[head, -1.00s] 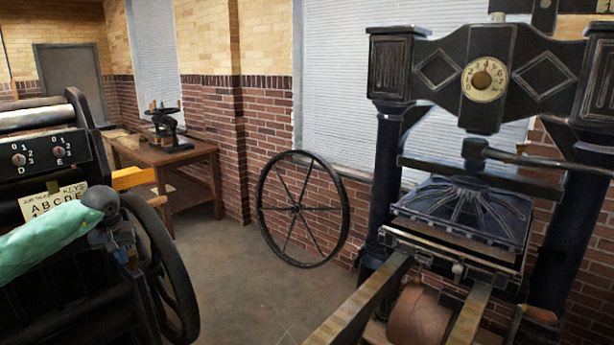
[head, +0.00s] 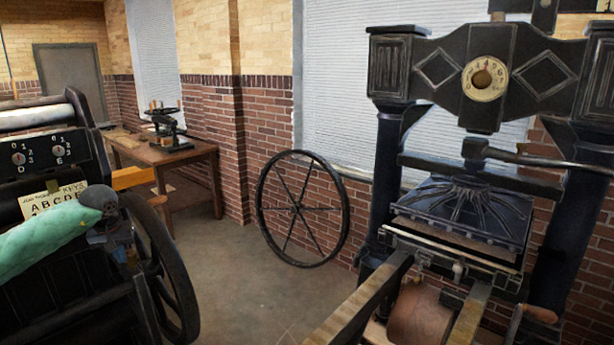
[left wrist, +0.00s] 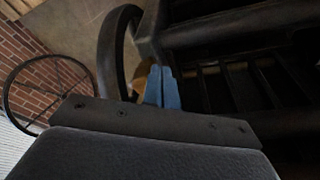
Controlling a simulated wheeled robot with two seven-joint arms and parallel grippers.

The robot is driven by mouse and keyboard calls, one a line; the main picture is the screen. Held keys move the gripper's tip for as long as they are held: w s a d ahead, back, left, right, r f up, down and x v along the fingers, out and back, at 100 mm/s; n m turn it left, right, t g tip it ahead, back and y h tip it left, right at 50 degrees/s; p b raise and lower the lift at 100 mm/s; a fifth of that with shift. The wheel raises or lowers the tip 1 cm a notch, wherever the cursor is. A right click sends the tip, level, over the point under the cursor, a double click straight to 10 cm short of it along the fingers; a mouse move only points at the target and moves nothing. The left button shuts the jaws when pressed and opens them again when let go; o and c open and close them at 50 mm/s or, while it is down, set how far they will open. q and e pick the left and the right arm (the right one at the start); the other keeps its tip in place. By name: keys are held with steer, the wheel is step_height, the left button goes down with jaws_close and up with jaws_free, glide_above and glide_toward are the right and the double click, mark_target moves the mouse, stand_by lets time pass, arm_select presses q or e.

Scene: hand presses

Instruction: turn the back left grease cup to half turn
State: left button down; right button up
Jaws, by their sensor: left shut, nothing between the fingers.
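My left arm, in a green sleeve, comes in from the left in the head view. Its gripper (head: 108,236) is in front of the left press (head: 60,285), between the lettered card and the dark flywheel. In the left wrist view its two blue fingers (left wrist: 161,72) are together and empty, over dark press parts. I cannot make out any grease cup for certain; my arm covers part of the press. My right gripper is not in view.
The dark flywheel (head: 165,275) stands close right of my left gripper. Two dials, D (head: 18,158) and E (head: 59,152), sit above the card (head: 50,200). Another press (head: 465,215) stands at right, a wooden table (head: 165,155) at back. Floor between is clear.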

arm_select(q)
steer(key=shift+s, duration=0.3)
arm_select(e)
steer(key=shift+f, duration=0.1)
